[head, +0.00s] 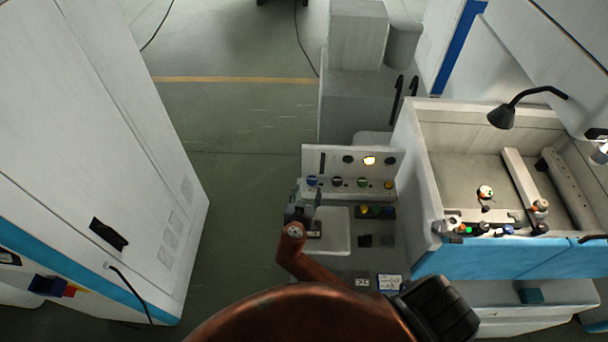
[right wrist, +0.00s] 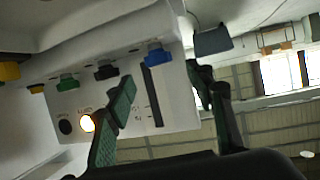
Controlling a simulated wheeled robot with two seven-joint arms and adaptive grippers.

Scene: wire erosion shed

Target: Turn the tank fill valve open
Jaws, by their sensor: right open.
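A pale control panel (head: 328,166) carries a row of coloured knobs: a blue knob (head: 312,181) at the left end, then a black knob (head: 337,181), a green knob (head: 362,182) and a yellow knob (head: 388,185). The labels are too small to read, so I cannot tell which is the tank fill valve. My right gripper (head: 303,203) is open and empty, just in front of the panel's left end by the blue knob. In the right wrist view the blue knob (right wrist: 158,56) shows beyond and between the spread fingers (right wrist: 165,92), apart from them. My left gripper is out of view.
A lit lamp (head: 369,160) is on the panel's upper row. A pale tray (head: 337,232) lies below the panel. The open machine tank (head: 465,165) stands at right, a tall white cabinet (head: 110,130) at left. Floor between cabinet and panel is free.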

